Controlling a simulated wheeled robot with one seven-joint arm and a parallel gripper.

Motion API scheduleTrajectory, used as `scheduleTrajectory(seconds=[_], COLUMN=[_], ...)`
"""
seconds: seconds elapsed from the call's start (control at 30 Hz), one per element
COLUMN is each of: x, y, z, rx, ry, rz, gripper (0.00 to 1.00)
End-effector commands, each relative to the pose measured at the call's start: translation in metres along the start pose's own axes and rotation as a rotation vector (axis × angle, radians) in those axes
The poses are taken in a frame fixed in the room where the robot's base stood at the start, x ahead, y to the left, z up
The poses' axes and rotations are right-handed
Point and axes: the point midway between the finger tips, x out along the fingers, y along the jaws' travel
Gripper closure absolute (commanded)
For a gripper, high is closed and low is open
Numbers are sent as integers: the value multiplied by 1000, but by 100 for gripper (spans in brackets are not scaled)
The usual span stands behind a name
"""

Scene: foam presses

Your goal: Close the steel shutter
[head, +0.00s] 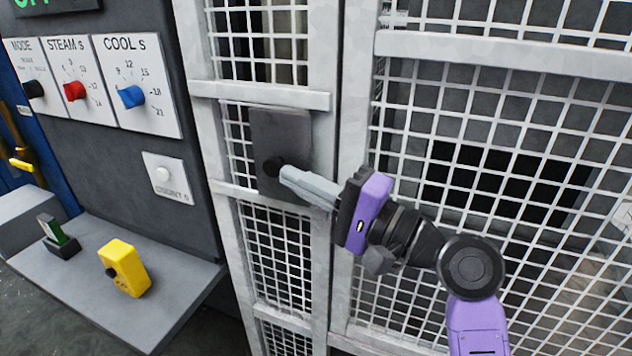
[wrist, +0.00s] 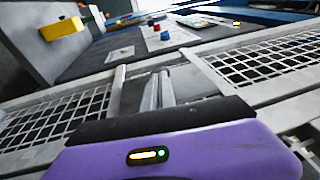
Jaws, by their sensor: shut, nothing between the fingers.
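A pale steel-framed mesh shutter (head: 355,100) stands in front of me, with a narrow mesh panel on the left and a wide one on the right, split by a thin dark vertical line. A dark grey plate (head: 292,130) with a black round knob (head: 272,166) sits on the narrow panel. My gripper (head: 284,173) is shut and empty, its fingertips at the plate beside the knob. I cannot tell whether they touch it. In the wrist view the closed fingers (wrist: 156,92) point toward the frame between mesh areas.
Left of the mesh is a grey control panel (head: 120,170) with black, red and blue (head: 131,96) knobs and a white button plate (head: 166,178). Below it, a grey shelf (head: 165,305) holds a yellow box (head: 125,268) and a small green-and-black item (head: 60,238).

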Motion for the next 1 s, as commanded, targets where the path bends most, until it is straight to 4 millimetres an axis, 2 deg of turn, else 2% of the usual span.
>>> scheduleTrajectory(seconds=[0.4, 0.47, 0.7, 0.8, 1.0], x=[6, 15, 70, 85, 93], y=[0, 1, 10, 13, 14], z=[1, 3, 13, 16, 17], rx=[0, 0, 1, 0, -1], ry=[-1, -4, -5, -3, 1], rz=[1, 1, 1, 1, -1], gripper=[100, 100, 100, 100, 100])
